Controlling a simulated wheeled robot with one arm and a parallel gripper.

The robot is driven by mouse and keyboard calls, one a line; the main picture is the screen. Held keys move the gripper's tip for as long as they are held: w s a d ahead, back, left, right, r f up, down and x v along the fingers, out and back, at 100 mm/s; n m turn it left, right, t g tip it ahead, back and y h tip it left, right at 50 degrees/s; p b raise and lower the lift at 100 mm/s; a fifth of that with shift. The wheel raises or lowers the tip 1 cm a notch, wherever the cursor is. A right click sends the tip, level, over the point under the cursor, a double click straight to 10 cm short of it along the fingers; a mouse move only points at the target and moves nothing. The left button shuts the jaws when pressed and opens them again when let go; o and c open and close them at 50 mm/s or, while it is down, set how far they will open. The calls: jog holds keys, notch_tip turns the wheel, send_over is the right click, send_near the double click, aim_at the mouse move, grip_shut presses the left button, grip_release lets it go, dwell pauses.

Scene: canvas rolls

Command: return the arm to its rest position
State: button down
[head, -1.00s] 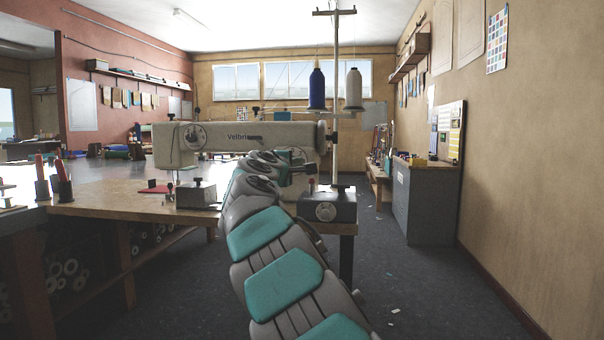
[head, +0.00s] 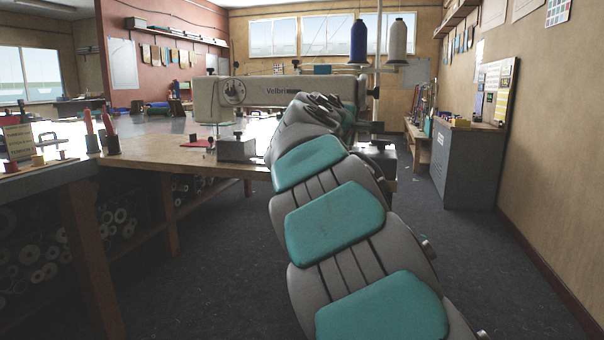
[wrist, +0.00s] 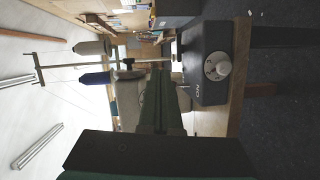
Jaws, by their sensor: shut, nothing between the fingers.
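My arm rises from the bottom of the head view in grey and teal segments. It ends in front of the sewing machine (head: 265,92), and it hides my gripper there. In the wrist view, which is turned on its side, my gripper (wrist: 161,80) is a dark green shape reaching up from the bottom edge. Its fingers are together with nothing seen between them. A dark box with a round knob (wrist: 208,78) is close to the right of the fingers. Whether they touch cannot be told.
The worktable (head: 150,155) is on the left, with rolls stored beneath. A blue thread cone (head: 358,42) and a white thread cone (head: 397,42) stand above the machine. A grey cabinet (head: 468,165) stands at the right wall. The floor (head: 480,265) between is clear.

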jog(key=s+d+f+m+g+y, duration=0.1)
jog(key=s+d+f+m+g, duration=0.35)
jog(key=s+f, duration=0.7)
jog(key=s+d+f+m+g+y, duration=0.2)
jog(key=s+d+f+m+g, duration=0.3)
jog(key=s+f, duration=0.6)
jog(key=s+a+f+g+y, duration=0.2)
jog(key=s+a+f, duration=0.2)
jog(key=s, duration=0.6)
jog(key=s+a+f+g+y, duration=0.1)
jog(key=s+a+f+y, duration=0.1)
jog(key=s+f, duration=0.6)
jog(key=s+a+f+g+y, duration=0.2)
jog(key=s+a+f, duration=0.3)
jog(key=s, duration=0.9)
notch_tip(320, 180, down, 2)
jog(key=shift+a+g, duration=0.35)
jog(key=shift+w, duration=0.15)
